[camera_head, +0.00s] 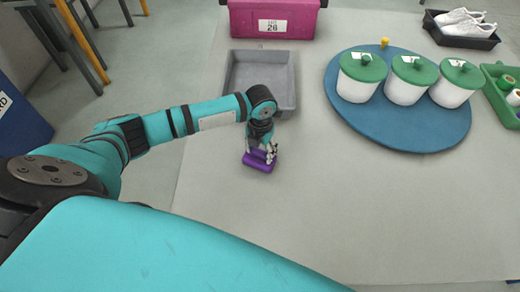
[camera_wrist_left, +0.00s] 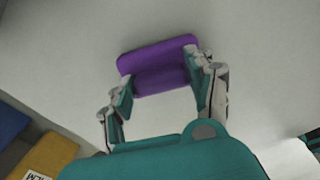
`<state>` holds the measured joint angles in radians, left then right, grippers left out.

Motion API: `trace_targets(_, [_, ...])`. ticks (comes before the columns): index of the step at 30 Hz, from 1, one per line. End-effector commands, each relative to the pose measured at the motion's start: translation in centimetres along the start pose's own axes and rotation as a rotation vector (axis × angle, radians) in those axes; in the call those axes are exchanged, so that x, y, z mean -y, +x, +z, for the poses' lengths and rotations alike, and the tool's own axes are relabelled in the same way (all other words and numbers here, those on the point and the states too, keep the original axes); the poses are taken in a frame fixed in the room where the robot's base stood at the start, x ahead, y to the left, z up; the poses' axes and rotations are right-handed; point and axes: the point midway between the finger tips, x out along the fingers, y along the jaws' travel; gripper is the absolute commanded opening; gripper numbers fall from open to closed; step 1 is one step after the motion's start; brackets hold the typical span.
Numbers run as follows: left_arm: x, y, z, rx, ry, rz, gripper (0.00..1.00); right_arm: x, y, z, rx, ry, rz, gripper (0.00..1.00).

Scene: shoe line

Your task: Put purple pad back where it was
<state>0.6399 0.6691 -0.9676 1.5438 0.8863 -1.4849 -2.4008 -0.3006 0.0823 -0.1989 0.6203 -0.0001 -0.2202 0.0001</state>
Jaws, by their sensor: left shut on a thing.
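The purple pad (camera_head: 257,162) is in my left gripper (camera_head: 264,151), over the pale table in front of the grey tray. In the left wrist view the pad (camera_wrist_left: 158,62) lies between the two fingers of my left gripper (camera_wrist_left: 160,88), one finger at each end. The gripper is shut on it. I cannot tell whether the pad touches the table or is held just above it. My right gripper is not in view.
The grey tray (camera_head: 234,85) looks empty, partly behind my left wrist. A magenta bin (camera_head: 240,22) stands behind it. A blue round board (camera_head: 420,138) holds white tubs with green lids. A black shoe tray (camera_head: 440,34) and green crate (camera_head: 494,90) are right. The front table is clear.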

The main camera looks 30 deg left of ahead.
Motion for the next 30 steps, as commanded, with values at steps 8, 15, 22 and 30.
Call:
trace_targets(8, [0.0, 0.3, 0.0, 0.0, 0.0, 0.0, 0.69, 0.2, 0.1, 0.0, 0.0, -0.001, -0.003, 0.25])
trace_targets(15, [0.0, 0.3, 0.0, 0.0, 0.0, 0.0, 0.79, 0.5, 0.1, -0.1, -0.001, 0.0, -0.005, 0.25])
trace_targets(22, [0.0, -0.6, 0.1, 0.002, 0.0, -0.001, 0.79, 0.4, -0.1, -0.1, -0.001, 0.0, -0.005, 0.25])
trace_targets(30, [0.0, -6.0, 0.1, 0.005, 0.001, -0.001, 0.79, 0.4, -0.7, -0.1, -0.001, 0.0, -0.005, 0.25])
